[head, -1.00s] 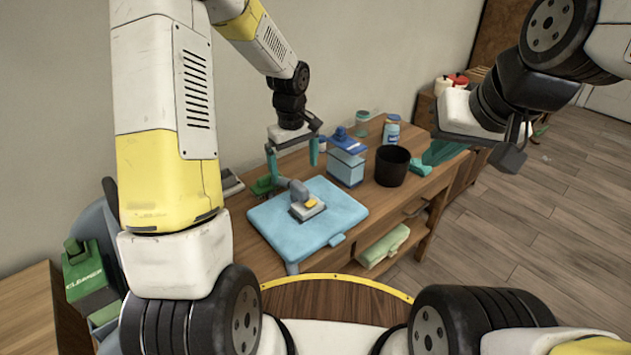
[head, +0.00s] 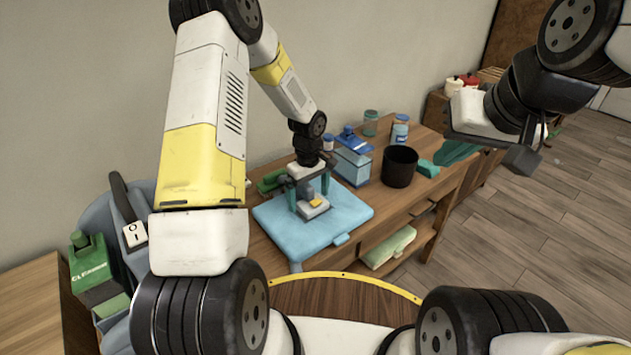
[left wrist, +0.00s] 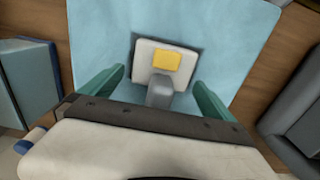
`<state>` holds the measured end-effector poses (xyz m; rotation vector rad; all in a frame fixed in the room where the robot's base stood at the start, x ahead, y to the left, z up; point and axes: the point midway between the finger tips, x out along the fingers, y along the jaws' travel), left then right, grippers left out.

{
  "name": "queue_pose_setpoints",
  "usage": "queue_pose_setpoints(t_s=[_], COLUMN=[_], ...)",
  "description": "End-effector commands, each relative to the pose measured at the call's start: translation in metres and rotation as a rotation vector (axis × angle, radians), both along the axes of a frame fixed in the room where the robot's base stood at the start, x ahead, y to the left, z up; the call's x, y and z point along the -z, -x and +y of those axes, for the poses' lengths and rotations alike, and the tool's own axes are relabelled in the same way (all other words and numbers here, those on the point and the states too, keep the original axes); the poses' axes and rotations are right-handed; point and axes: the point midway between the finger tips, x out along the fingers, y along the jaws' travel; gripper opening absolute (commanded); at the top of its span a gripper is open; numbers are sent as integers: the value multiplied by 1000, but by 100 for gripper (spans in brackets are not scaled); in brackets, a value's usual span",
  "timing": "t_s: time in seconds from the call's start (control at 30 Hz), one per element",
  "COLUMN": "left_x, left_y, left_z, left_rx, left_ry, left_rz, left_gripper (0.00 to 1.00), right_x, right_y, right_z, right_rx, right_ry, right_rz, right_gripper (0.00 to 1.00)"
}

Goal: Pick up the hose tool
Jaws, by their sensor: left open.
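The hose tool (head: 314,211) is a pale, flat head with a yellow patch and a grey neck. It lies on the light blue folded cloth or pad (head: 350,211) on the wooden table. It also shows in the left wrist view (left wrist: 147,51). My left gripper (head: 308,201) is open over it, its green fingers on either side of the tool's neck in the left wrist view (left wrist: 160,78). I see gaps there, so the fingers are not closed on it. My right gripper (head: 458,152) is at the right, side-on; its jaw opening cannot be judged.
A black cup (head: 399,168), a blue-topped container (head: 352,162) and small jars (head: 370,122) stand behind and right of the pad. A green cleaner bottle (head: 94,275) and a grey appliance (head: 130,220) stand at left. A green cloth (head: 389,246) lies on the lower shelf.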

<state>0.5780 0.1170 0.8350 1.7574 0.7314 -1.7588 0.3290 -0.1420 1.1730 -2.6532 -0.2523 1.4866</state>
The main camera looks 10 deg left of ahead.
Motion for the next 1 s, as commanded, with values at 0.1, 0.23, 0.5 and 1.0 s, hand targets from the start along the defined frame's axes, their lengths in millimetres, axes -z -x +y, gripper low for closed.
queue_pose_setpoints(t_s=[0.1, 0.23, 0.5, 1.0], left_x=[0, 0, -1, -13], left_y=[0, 0, 0, -1], left_z=[0, 0, 0, 0], left_rx=[0, 0, 0, -1], left_ry=[0, -1, -1, -1], left_rz=[-1, -1, -1, -4], left_gripper=[100, 88, 35, 25], right_x=[0, 0, 0, 0], right_y=[0, 0, 0, 0], right_z=[0, 0, 0, 0], right_rx=[0, 0, 0, 0], right_ry=[0, 0, 0, 0], right_rz=[0, 0, 0, 0], right_gripper=[0, 0, 0, 0])
